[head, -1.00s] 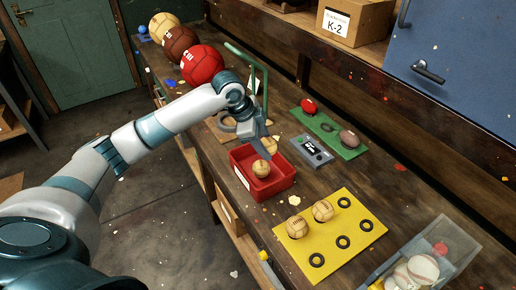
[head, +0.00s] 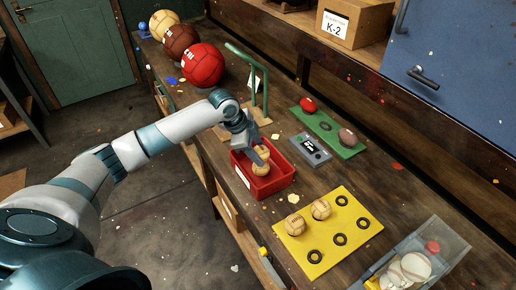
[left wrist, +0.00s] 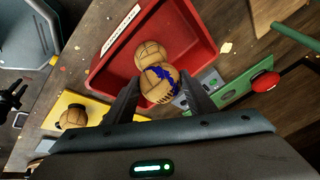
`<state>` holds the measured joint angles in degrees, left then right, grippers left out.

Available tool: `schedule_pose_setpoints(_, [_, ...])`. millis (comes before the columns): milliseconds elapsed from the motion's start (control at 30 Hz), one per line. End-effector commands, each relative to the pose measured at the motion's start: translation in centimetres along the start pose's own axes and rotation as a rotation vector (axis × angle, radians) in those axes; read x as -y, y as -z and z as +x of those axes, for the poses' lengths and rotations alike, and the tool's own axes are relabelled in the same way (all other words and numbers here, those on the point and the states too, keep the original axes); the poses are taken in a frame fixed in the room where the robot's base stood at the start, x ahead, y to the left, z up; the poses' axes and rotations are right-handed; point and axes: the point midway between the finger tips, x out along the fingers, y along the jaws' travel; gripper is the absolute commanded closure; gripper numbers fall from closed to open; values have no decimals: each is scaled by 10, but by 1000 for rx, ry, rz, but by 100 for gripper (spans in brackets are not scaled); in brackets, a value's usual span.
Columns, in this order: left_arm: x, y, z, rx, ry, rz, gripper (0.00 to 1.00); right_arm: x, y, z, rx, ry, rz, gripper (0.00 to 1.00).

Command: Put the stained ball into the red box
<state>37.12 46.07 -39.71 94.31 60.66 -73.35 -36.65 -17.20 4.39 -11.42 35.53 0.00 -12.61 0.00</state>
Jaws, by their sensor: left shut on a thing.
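My left gripper (head: 259,154) is shut on a tan leather ball with a blue stain (left wrist: 159,83), clear in the left wrist view. In the head view this ball (head: 262,153) is partly hidden by the fingers and sits over the red box (head: 272,190). Another tan ball (head: 261,169) lies inside the box; it also shows beside the held ball in the left wrist view (left wrist: 150,56). I cannot tell whether the two balls touch. My right gripper is not seen.
A yellow board (head: 321,264) with two tan balls and several black rings lies in front. A grey device (head: 311,148) and a green board (head: 345,150) with red and brown balls lie behind the box. A clear bin (head: 440,250) stands at right. Large balls stand at far left.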

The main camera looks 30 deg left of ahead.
Motion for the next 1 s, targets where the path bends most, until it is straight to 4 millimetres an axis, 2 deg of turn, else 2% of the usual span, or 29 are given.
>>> schedule_pose_setpoints(533, [-1, -3, 8, 0, 1, 0, 75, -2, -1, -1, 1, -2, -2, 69])
schedule_pose_setpoints(567, [-1, -3, 8, 0, 1, 0, 43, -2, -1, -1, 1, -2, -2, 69])
schedule_pose_setpoints(600, [-1, -3, 8, 0, 1, 0, 33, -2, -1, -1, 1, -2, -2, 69])
schedule_pose_setpoints(1000, [-1, -2, 5, 0, 2, 0, 31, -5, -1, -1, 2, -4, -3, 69])
